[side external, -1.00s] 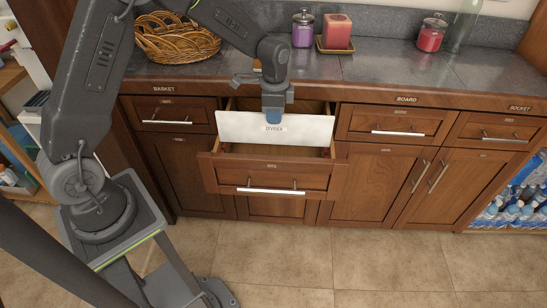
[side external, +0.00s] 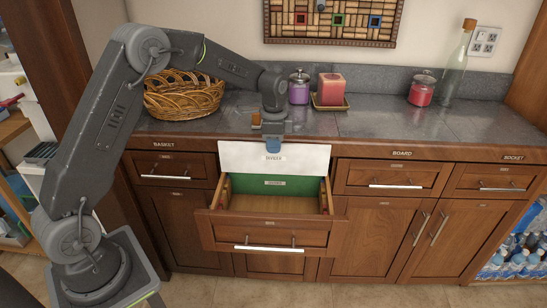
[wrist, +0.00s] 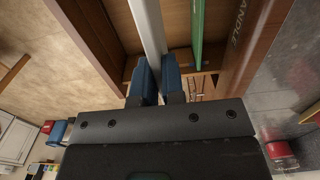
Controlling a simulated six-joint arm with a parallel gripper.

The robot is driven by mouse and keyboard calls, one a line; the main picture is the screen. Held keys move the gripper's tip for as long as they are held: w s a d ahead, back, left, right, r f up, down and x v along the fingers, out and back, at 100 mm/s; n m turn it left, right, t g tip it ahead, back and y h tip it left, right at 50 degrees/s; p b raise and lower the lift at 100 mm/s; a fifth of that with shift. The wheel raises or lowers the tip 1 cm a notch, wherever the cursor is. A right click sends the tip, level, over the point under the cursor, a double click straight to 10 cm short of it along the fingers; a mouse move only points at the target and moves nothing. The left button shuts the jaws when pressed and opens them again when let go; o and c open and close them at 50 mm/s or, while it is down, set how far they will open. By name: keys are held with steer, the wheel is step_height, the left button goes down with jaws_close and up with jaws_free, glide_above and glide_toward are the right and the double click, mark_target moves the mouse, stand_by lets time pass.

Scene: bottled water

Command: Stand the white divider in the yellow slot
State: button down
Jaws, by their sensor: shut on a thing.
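In the wrist view the white divider (wrist: 147,25) runs up from between my blue fingertips (wrist: 158,82). A green panel (side external: 299,187) stands across the drawer, partly hidden behind the white one. The green panel also shows in the wrist view (wrist: 197,35), to the right of the white one and apart from it. I cannot make out a yellow slot in either view.
The counter (side external: 430,123) overhangs just behind the divider. On it stand a wicker basket (side external: 185,95), a purple jar (side external: 299,90), a red candle (side external: 331,89), a red jar (side external: 422,90) and a glass bottle (side external: 453,72). The drawer's front part looks clear.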

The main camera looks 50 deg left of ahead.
mark_target(274, 173)
steer(key=shift+f, duration=0.15)
steer(key=shift+f, duration=2.7)
step_height(274, 173, down, 10)
steer(key=shift+r, duration=0.15)
stand_by(3.2)
steer(key=c, duration=1.1)
jaws_free()
steer(key=shift+c, duration=0.2)
steer(key=shift+r, duration=0.1)
step_height(274, 173, up, 14)
steer(key=shift+f, duration=0.15)
